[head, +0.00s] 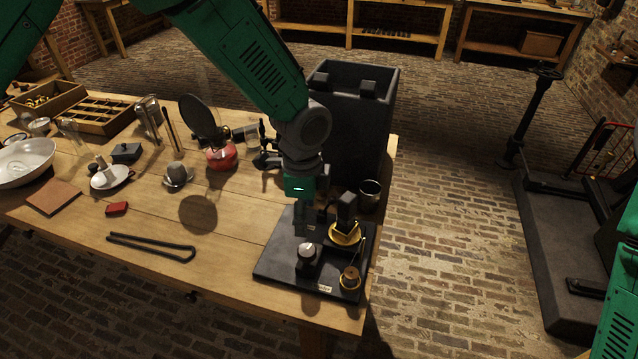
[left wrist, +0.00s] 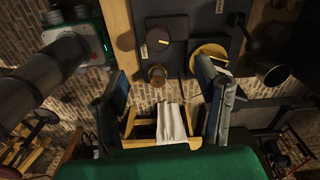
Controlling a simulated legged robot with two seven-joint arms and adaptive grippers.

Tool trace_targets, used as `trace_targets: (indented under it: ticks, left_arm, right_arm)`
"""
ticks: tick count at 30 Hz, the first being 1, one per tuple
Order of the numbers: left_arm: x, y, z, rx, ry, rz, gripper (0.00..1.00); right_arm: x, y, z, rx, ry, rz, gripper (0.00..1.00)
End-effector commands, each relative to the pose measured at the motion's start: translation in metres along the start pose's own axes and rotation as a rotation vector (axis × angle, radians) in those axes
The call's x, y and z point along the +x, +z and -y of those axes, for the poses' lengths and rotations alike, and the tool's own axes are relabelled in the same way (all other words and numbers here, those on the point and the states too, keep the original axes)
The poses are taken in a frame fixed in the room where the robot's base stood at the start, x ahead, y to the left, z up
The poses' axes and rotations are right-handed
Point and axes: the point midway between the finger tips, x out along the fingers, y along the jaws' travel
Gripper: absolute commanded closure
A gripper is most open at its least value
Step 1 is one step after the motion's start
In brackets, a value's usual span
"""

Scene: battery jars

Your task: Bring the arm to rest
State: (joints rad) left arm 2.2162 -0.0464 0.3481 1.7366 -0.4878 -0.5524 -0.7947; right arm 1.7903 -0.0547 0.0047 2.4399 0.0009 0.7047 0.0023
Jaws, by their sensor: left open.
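My left arm (head: 245,60) reaches in from the top left of the head view and bends down at the wrist. My left gripper (head: 310,222) points down above the black board (head: 278,262) at the table's front right corner. In the left wrist view the fingers of the left gripper (left wrist: 165,105) stand wide apart with nothing held between them. In the head view a dark knob with a pale top (head: 307,254) is just below the gripper. I cannot tell the exact gap. My right gripper is out of view; a green part of my body shows at the right edge.
The board also bears a yellow-rimmed dish with a black block (head: 346,232) and a small brass-ringed piece (head: 350,278). A tall black bin (head: 350,125) and a metal cup (head: 369,195) stand behind. Black tongs (head: 150,246) lie left.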

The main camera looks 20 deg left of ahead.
Motion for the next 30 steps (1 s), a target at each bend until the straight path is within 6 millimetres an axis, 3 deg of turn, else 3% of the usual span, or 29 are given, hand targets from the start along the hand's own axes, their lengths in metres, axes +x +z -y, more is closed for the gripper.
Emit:
trace_targets:
  ticks: [5,8,11,15,18,22,27,30]
  left_arm:
    - [0.004,0.001,-0.004,-0.012,0.006,-0.004,0.42]
    - [0.027,0.007,-0.021,-0.088,0.032,-0.03,0.42]
    - [0.069,0.021,-0.059,-0.264,0.079,-0.076,0.42]
    - [0.13,0.056,-0.136,-0.658,0.14,-0.117,0.42]
    - [0.155,0.087,-0.186,-0.93,0.143,-0.108,0.42]
    - [0.168,0.126,-0.239,-1.215,0.107,-0.066,0.42]
    - [0.165,0.179,-0.299,-1.514,0.014,0.016,0.42]
    - [0.194,0.175,-0.287,-1.498,-0.005,-0.006,0.42]
  right_arm:
    - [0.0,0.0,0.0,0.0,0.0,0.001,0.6]
    - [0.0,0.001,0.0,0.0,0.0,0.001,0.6]
    - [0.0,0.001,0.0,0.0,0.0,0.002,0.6]
    - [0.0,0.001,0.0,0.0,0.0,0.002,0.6]
    - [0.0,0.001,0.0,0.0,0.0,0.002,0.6]
    - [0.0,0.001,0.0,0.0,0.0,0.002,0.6]
    - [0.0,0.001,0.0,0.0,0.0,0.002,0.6]
    - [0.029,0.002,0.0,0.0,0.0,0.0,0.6]
